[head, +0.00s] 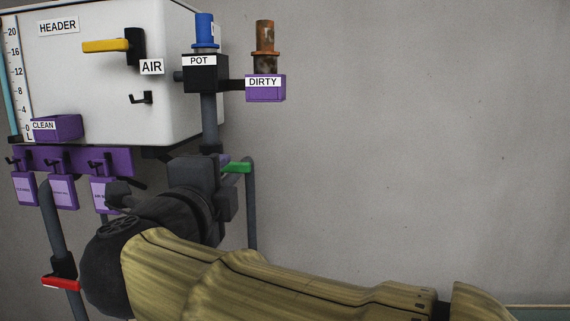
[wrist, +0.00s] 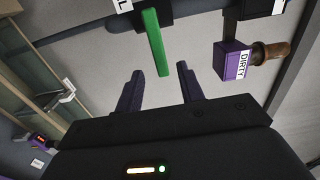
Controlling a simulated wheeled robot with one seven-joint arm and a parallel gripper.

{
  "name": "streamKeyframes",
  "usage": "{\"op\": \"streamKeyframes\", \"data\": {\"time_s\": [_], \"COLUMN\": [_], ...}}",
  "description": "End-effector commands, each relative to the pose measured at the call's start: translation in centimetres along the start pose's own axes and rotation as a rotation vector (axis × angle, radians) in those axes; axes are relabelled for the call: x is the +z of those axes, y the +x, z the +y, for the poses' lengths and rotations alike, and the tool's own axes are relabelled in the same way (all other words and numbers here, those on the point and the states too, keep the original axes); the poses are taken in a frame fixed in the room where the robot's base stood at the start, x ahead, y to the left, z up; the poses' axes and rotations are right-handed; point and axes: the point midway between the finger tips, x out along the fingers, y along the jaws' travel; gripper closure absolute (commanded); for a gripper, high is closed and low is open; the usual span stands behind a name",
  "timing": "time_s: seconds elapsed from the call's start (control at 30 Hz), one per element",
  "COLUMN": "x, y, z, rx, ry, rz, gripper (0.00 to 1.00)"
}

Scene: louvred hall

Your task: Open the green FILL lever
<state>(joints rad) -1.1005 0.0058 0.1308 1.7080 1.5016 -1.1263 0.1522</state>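The green FILL lever (wrist: 154,40) hangs down from a dark valve body in the wrist view, and only the end of its label shows at the top edge. In the head view the lever (head: 238,167) sticks out level beside a grey pipe, partly hidden by my wrist. My gripper (wrist: 159,68) is open, with its two purple fingers apart. In the wrist view the lever's free end appears between the fingertips, with a gap on both sides. I see no contact, and cannot tell the depth between them.
A white HEADER tank (head: 85,85) carries a yellow AIR lever (head: 105,46). A purple DIRTY holder (head: 265,90) with a rusty cylinder and the POT block (head: 205,75) with a blue one sit above my wrist. A red lever (head: 61,283) is lower left. Bare wall fills the right.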

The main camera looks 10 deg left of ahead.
Motion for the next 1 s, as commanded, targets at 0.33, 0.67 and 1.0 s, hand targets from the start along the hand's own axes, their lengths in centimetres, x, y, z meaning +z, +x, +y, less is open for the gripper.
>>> {"op": "streamKeyframes", "data": {"time_s": [0.33, 0.67, 1.0], "x": [0.0, 0.0, 0.0], "y": [4.0, 5.0, 6.1], "z": [-0.1, 0.0, 0.0], "rx": [-0.001, 0.0, 0.0], "ry": [-0.001, 0.0, 0.001], "rz": [0.001, 0.001, -0.001], "gripper": [0.62, 0.62, 0.62]}}
